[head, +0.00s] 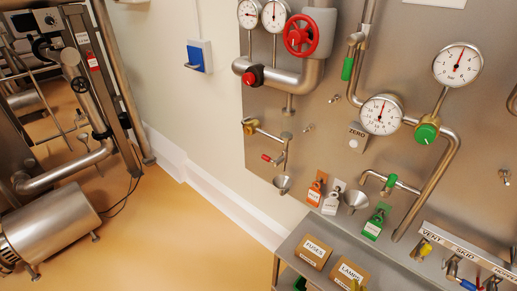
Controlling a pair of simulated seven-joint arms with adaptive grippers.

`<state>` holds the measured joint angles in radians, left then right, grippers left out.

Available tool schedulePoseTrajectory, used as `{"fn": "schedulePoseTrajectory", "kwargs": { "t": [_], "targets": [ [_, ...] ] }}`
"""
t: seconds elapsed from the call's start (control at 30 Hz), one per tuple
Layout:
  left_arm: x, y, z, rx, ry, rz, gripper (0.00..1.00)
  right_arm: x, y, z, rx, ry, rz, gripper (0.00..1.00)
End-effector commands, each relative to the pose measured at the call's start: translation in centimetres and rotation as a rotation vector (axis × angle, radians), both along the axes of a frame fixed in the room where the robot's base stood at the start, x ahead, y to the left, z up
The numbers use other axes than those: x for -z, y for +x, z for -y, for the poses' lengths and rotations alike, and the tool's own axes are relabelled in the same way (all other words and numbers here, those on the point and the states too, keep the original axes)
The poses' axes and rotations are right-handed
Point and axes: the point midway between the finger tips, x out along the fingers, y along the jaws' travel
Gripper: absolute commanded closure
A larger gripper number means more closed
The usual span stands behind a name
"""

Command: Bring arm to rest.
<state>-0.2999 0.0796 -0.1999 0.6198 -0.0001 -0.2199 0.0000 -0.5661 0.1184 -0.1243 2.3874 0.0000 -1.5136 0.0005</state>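Neither of my arms nor either gripper shows in the head view. I cannot see whether they are open, shut or holding anything. The task names no other object.
A steel panel with pipes, gauges (381,114), a red handwheel (301,35) and hanging tags (374,222) fills the right. Below it, a grey shelf (292,245) holds boxes marked FUSES (313,252) and LAMPS (345,274). Steel machinery (50,228) stands left. The orange floor (175,240) between is clear.

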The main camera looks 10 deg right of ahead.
Motion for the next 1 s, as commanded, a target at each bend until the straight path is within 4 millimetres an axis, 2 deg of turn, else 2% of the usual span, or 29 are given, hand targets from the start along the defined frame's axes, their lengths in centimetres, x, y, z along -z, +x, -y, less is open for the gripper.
{"fn": "schedulePoseTrajectory", "kwargs": {
  "t": [0.27,0.37,0.47,0.57,0.6,0.77,1.0],
  "targets": [
    [0.0,0.0,-0.1,0.0,0.0,-0.001,0.56,6.2,0.6,-1.3,-0.012,0.052,-0.047,0.18],
    [0.0,0.0,-0.1,0.0,0.0,-0.001,0.56,9.2,0.6,-1.9,-0.015,0.079,-0.07,0.18],
    [0.0,0.0,-0.1,0.0,0.0,-0.001,0.56,13.2,0.3,-2.6,-0.017,0.115,-0.1,0.18],
    [0.0,0.0,-0.1,0.0,0.0,-0.001,0.56,18.1,-0.4,-3.5,-0.014,0.16,-0.138,0.18],
    [0.0,0.0,-0.1,0.0,0.0,-0.001,0.56,20.1,-0.9,-3.8,-0.011,0.178,-0.153,0.18],
    [0.0,0.0,-0.1,0.0,0.0,-0.001,0.56,27.3,-3.3,-4.9,0.009,0.249,-0.21,0.18],
    [0.0,0.0,-0.1,0.0,0.0,-0.001,0.56,36.7,-8.9,-5.8,0.065,0.345,-0.29,0.18]
  ]
}}
